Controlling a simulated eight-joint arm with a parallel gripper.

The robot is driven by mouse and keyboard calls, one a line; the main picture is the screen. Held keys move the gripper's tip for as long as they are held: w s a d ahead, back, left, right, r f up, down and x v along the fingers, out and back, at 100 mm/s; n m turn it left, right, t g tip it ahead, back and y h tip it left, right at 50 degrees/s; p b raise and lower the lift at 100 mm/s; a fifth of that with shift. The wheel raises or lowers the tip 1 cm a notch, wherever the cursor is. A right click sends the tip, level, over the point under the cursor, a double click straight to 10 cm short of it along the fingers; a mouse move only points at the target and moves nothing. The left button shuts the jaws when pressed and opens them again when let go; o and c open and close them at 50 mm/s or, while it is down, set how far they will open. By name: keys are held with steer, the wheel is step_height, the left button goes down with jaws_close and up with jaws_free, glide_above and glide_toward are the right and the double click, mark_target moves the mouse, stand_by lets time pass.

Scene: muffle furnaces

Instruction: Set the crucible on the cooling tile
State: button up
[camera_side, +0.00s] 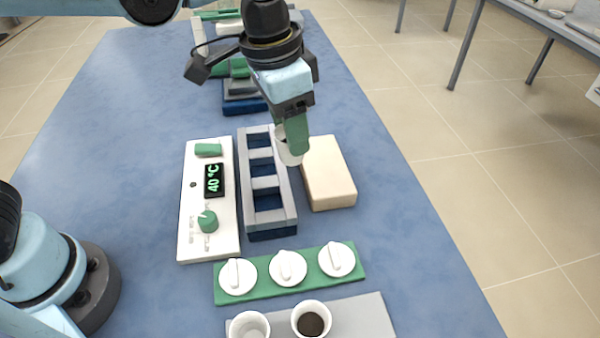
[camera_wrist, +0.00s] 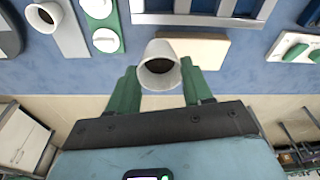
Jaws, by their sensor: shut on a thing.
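My gripper (camera_side: 291,138) has green fingers shut on a white crucible (camera_side: 286,155). In the wrist view the crucible (camera_wrist: 160,66) sits between the fingertips, its mouth showing a dark inside. The cooling tile (camera_side: 330,175) is a flat cream block on the blue table, right of the slotted rack. In the side view the crucible appears by the tile's far left corner, close to the rack's right edge; its height is hard to judge. In the wrist view the tile (camera_wrist: 208,50) shows behind the crucible, partly hidden by it. Nothing rests on the tile's visible top.
The blue-grey slotted rack (camera_side: 266,205) stands beside a white control panel (camera_side: 195,225) reading 40 °C. Nearer are a green strip (camera_side: 312,284) with three white lids and a grey tray (camera_side: 365,315) with two crucibles. Table right of the tile is clear.

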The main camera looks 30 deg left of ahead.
steer(key=w+f, duration=0.3)
steer(key=w, duration=0.8)
steer(key=shift+a+f, duration=0.1)
steer(key=shift+f, duration=2.95)
steer(key=shift+f, duration=0.45)
steer(key=o, duration=1.6)
step_height(320, 180, up, 8)
